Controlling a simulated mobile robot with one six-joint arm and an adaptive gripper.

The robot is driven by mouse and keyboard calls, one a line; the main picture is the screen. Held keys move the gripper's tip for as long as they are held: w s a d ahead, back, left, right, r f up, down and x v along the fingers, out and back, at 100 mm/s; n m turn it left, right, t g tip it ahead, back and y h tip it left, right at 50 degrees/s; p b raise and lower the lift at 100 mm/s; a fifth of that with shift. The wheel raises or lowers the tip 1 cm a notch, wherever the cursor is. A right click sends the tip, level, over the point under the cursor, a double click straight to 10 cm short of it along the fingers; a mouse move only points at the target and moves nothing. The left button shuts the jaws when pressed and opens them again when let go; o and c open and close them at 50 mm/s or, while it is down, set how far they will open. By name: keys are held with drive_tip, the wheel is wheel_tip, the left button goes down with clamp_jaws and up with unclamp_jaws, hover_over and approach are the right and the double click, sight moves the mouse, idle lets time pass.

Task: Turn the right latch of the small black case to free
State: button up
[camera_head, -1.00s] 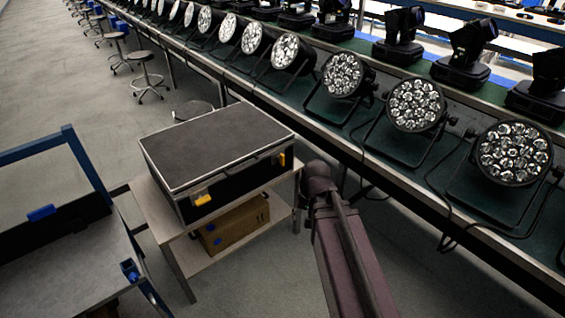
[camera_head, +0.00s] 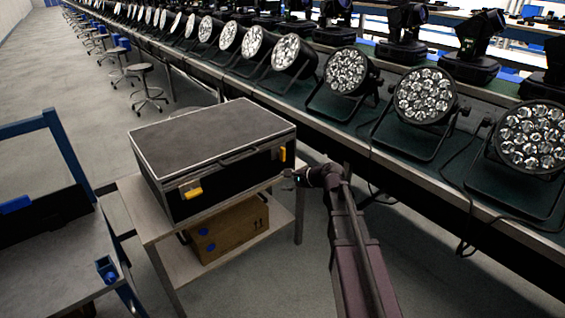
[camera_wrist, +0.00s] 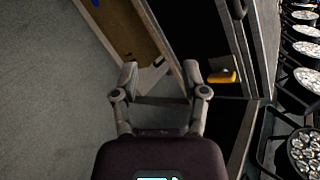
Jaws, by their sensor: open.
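The small black case (camera_head: 215,150) lies closed on a low table, with a grey lid top and a light metal rim. Its front carries two yellow latches. The right latch (camera_head: 283,154) looks upright, near the right corner; the left latch (camera_head: 192,190) looks tilted. In the wrist view, one yellow latch (camera_wrist: 222,76), apparently the right one, is just right of my fingertips. My gripper (camera_head: 298,179) is in front of the case's right part, below the right latch. In the wrist view my gripper (camera_wrist: 160,76) is open and empty, apart from the latch.
The table (camera_head: 142,222) has a lower shelf holding a cardboard box (camera_head: 228,228). A long bench (camera_head: 395,165) with par cans runs behind and right of my arm. A blue-framed cart (camera_head: 60,260) stands at left. Floor is clear in front of the table.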

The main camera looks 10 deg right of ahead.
drive_tip(key=w+d+f+m+t+b, duration=0.3)
drive_tip(key=w+d+m+t+b, duration=0.1)
drive_tip(key=w+m+b, duration=0.25)
drive_tip(key=m+t+b, duration=0.4)
drive_tip(key=m+b, duration=0.1)
drive_tip(key=m, duration=0.3)
approach(285, 152)
drive_tip(key=v, duration=0.3)
drive_tip(key=shift+w+a+r, duration=0.15)
drive_tip(key=shift+r, duration=0.15)
drive_tip(key=shift+f+x, duration=0.2)
drive_tip(key=shift+x, duration=6.7)
clamp_jaws()
